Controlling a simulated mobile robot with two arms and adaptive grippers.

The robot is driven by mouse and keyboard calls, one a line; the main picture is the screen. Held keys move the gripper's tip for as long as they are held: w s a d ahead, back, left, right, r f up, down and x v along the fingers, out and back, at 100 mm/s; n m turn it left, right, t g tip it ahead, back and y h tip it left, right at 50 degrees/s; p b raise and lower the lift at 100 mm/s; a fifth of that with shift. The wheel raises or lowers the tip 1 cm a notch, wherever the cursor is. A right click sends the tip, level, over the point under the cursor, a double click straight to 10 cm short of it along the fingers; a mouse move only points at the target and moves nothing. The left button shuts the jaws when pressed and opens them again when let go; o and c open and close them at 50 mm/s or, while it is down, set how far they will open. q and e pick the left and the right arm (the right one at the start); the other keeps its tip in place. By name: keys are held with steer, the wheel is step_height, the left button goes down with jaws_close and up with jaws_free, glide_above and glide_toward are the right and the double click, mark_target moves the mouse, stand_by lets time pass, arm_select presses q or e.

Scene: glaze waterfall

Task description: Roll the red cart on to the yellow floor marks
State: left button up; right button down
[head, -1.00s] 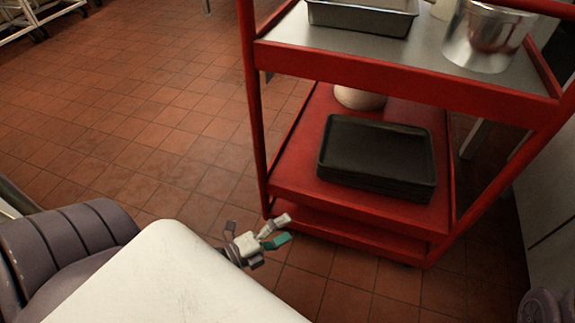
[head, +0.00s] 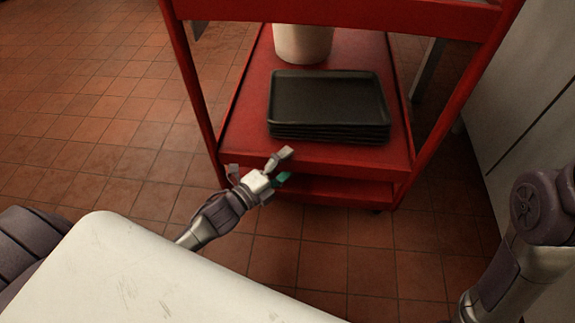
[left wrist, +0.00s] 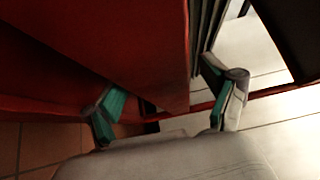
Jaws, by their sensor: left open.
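The red cart (head: 315,160) stands in front of me in the head view, its top cut off by the upper edge. My left gripper (head: 280,167) is open and empty at the front left of its lower shelf. In the left wrist view, a red part of the cart (left wrist: 150,50) lies ahead and reaches between the spread fingers (left wrist: 165,108); I cannot tell if they touch it. My right gripper is out of view; only part of that arm shows at the lower right. No yellow floor marks show.
A stack of dark trays (head: 328,105) and a pale round container (head: 302,42) sit on the cart's shelf. Light cabinets (head: 530,100) stand close on the right. The tiled floor (head: 90,110) is clear on the left.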

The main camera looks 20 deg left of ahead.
arm_select(q)
steer(key=shift+w+d, duration=0.15)
steer(key=shift+w, duration=0.1)
jaws_close()
stand_by(0.4)
